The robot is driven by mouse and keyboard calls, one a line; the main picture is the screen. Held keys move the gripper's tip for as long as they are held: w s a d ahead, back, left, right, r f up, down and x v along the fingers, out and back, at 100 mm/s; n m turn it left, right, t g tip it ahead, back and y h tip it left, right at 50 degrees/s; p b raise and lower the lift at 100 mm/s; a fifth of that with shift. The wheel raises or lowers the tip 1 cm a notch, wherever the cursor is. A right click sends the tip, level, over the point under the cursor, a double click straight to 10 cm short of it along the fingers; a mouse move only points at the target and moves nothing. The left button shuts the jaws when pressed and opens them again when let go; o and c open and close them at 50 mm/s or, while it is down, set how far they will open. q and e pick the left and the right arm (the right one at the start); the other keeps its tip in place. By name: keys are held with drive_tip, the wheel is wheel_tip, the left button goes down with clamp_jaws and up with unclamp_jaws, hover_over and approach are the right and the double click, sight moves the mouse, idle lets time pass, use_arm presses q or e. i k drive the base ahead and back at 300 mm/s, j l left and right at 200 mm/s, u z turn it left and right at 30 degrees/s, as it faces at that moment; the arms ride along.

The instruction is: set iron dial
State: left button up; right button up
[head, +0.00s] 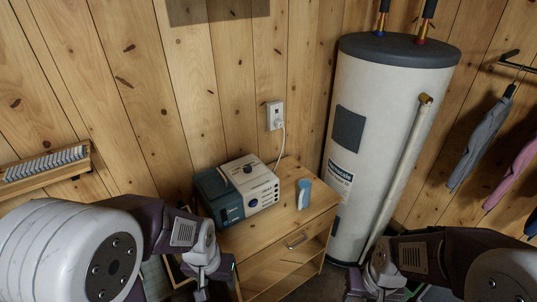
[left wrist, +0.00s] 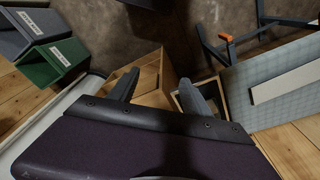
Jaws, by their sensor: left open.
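A boxy teal and white appliance (head: 237,189) stands on the wooden cabinet in the head view. Its white front panel carries several small dark round controls (head: 262,192); which one is the iron dial, and how it is set, is too small to tell. No separate iron is clearly visible. My left gripper (head: 203,290) is at the bottom of the head view, in front of and below the appliance, apart from it. In the left wrist view its two fingers (left wrist: 160,92) are spread and empty. My right gripper (head: 378,291) shows partly at the bottom right, its jaws unclear.
The cabinet (head: 309,219) also bears a small blue and white object (head: 304,193). A cord runs to the wall socket (head: 274,115). A tall white tank (head: 380,140) stands at right. Green and grey bins (left wrist: 50,62) and a dark frame (left wrist: 235,45) show in the left wrist view.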

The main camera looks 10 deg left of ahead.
sight(247, 169)
drive_tip(key=i+l+u, duration=0.2)
drive_tip(key=i+l, duration=0.35)
drive_tip(key=i+l+u, duration=0.25)
drive_tip(key=i+l, duration=0.35)
drive_tip(key=i, duration=0.15)
drive_tip(key=u, duration=0.05)
